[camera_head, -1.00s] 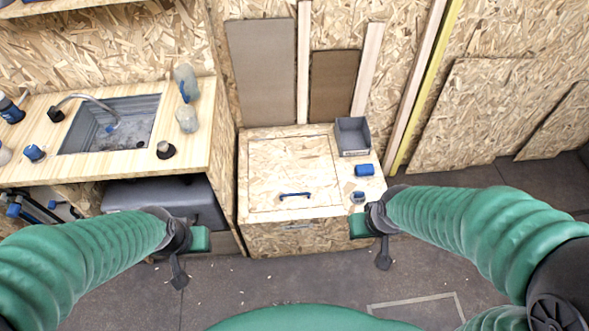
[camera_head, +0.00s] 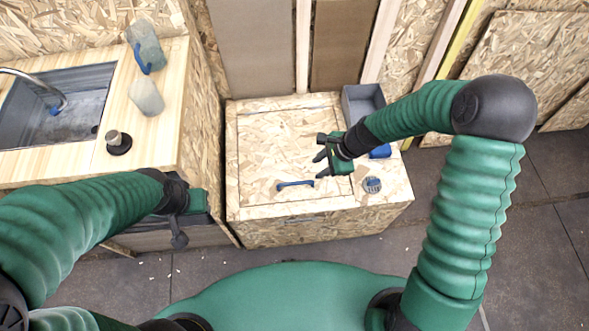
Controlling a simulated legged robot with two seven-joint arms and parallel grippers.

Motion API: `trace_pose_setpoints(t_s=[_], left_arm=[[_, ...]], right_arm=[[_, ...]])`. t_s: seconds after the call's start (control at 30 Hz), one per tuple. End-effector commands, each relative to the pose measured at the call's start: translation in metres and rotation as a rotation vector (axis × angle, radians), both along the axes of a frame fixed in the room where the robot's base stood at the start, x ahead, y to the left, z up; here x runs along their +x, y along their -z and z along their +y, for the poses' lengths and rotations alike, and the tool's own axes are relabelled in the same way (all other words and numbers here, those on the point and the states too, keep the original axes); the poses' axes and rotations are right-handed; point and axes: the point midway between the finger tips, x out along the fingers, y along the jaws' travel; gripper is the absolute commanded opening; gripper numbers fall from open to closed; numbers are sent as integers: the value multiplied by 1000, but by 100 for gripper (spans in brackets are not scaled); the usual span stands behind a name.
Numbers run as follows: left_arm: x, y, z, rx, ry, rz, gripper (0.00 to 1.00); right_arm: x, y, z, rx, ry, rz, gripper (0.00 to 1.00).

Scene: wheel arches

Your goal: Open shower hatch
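The shower hatch (camera_head: 270,140) is a square chipboard panel set in the top of a low chipboard box, and it lies flat and closed. Its blue handle (camera_head: 295,184) lies near the hatch's front edge. My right gripper (camera_head: 320,163) is over the right part of the hatch, up and to the right of the handle, with its dark fingers apart and nothing between them. My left gripper (camera_head: 190,222) hangs left of the box, in front of the counter; its fingers do not show clearly.
A grey bin (camera_head: 362,101), a blue object (camera_head: 380,151) and a small round item with blue (camera_head: 372,184) are on the box's right side. A wooden counter (camera_head: 90,165) with a sink (camera_head: 75,115) stands at left. Dark floor lies in front.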

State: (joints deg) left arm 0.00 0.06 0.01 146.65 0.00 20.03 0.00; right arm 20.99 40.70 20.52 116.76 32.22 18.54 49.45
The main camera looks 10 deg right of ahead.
Motion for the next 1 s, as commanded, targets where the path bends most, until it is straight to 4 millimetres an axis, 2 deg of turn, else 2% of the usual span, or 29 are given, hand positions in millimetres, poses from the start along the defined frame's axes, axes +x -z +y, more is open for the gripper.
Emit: trace_pose_setpoints(t_s=[0.17, 0.5, 0.7, 0.83, 1.0], left_arm=[[0, 6, 0, 0, 0, 0, 36], [-1, 30, 0, 0, 0, 0, 36], [-1, 42, 0, 0, 0, 0, 36], [-1, 46, 0, 0, 0, 0, 36], [-1, 46, 0, 0, 0, 0, 36]], right_arm=[[5, 17, 8, 20, 38, 13, 34], [20, 97, 40, 19, 33, 17, 34], [28, 139, 58, 18, 30, 15, 34], [32, 153, 64, 16, 32, 13, 34], [33, 158, 67, 16, 32, 12, 34]])
